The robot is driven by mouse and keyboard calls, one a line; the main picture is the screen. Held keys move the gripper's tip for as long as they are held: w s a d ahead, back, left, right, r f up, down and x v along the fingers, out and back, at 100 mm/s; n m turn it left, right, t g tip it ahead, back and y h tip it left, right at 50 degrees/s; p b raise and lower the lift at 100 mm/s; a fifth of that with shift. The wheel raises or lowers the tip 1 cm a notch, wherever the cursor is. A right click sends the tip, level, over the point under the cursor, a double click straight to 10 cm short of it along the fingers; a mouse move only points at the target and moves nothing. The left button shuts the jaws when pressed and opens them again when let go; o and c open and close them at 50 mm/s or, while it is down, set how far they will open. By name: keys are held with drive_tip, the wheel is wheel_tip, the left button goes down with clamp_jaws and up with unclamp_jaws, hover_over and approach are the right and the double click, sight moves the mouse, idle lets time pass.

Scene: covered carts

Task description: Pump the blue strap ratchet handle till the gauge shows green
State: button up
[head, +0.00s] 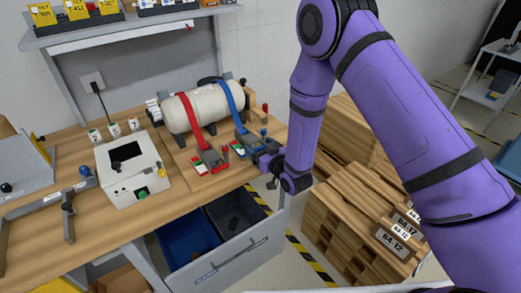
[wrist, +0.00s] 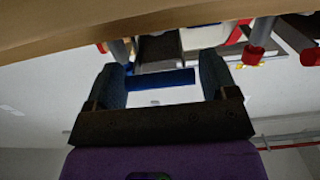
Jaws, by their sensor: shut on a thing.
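A cream tank (head: 200,108) lies on a wooden board on the bench, crossed by a red strap (head: 189,117) and a blue strap (head: 231,100). The blue strap runs down to a blue ratchet (head: 247,141) at the board's right end. A small red, white and green gauge (head: 238,150) sits beside it; its reading is too small to tell. My gripper (head: 266,158) is at the ratchet's front end, by the bench edge. In the wrist view my gripper (wrist: 163,80) is shut on the blue handle (wrist: 165,78), which spans between the fingers.
A red ratchet (head: 210,157) with its own gauge (head: 199,163) stands just left of the blue one. Below, an open drawer (head: 235,255) holds bins. Stacked wooden crates (head: 350,225) stand right of my gripper. A white control box (head: 130,165) is on the bench.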

drive_tip(key=shift+w+r+g+h, duration=0.1)
drive_tip(key=shift+r+g+h, duration=0.2)
drive_tip(key=shift+r, duration=0.4)
drive_tip(key=shift+w+a+r, duration=0.15)
drive_tip(key=shift+r, duration=0.55)
drive_tip(key=o, duration=1.2)
drive_tip(key=v, duration=1)
drive_tip(key=shift+s+d, duration=0.25)
drive_tip(key=shift+s, duration=0.05)
drive_tip(key=shift+r, duration=0.1)
